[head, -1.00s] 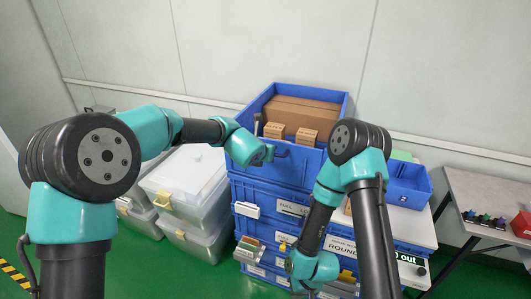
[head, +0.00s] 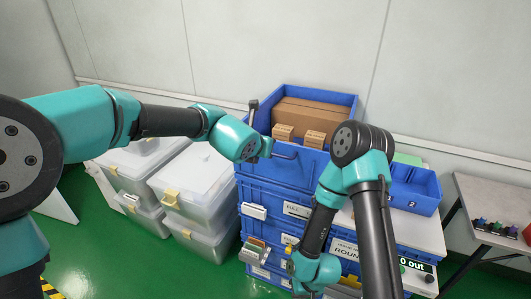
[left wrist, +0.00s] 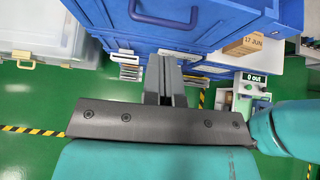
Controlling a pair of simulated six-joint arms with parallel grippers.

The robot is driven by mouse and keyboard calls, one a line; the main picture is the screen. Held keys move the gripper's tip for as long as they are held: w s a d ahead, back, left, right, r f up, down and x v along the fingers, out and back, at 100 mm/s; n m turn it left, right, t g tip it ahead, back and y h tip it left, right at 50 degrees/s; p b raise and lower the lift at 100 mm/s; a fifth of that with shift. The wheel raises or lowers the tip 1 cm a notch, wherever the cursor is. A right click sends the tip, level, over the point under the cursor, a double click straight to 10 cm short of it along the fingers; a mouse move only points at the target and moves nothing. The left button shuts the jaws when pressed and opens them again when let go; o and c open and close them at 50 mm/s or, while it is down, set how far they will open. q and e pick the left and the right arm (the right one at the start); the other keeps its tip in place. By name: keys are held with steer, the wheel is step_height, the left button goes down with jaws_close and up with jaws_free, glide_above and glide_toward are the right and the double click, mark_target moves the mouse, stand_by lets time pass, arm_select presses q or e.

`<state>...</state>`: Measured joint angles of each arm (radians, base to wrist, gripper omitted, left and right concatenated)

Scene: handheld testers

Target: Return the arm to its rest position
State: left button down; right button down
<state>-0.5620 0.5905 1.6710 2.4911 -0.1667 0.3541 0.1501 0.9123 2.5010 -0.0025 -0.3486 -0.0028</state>
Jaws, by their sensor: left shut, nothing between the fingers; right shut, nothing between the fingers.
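My left arm reaches in from the left in the head view. Its teal wrist (head: 232,137) is in front of the blue crate's near wall, and its fingers are hidden there. In the left wrist view my left gripper (left wrist: 165,62) shows two grey fingers together, empty, below the blue crate wall (left wrist: 225,22). My right arm's teal wrist (head: 315,272) hangs low in front of the blue drawer stack (head: 262,190). My right gripper is small and partly cut off at the bottom edge, shut with nothing seen in it.
A blue crate (head: 347,108) holding cardboard boxes (head: 312,115) tops the stack. Clear lidded bins (head: 195,180) stand left. A blue tray (head: 415,190) and a "0 out" display (head: 415,265) are right. A table (head: 485,200) stands far right. Green floor (head: 100,245) is open at lower left.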

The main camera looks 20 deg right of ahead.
arm_select(q)
steer(key=shift+s+a+r, duration=0.25)
steer(key=shift+r, duration=0.25)
steer(key=s+a+f+m+g+y, duration=0.25)
steer(key=a+f+m, duration=0.35)
steer(key=a+f, duration=0.85)
steer(key=s+a+f+m+g+y, duration=0.1)
steer(key=s+a+f+m+y, duration=0.45)
steer(key=a+f, duration=0.95)
steer(key=s+a+f+m+g+h, duration=0.2)
steer(key=s+a+f+m, duration=0.2)
steer(key=s+f+m, duration=0.3)
steer(key=s+a+f+m+g+h, duration=0.2)
steer(key=s+a+f+m, duration=0.3)
steer(key=s+f+m, duration=0.3)
steer(key=shift+a+f+h, duration=0.25)
steer(key=shift+f+h, duration=0.25)
steer(key=shift+f, duration=0.4)
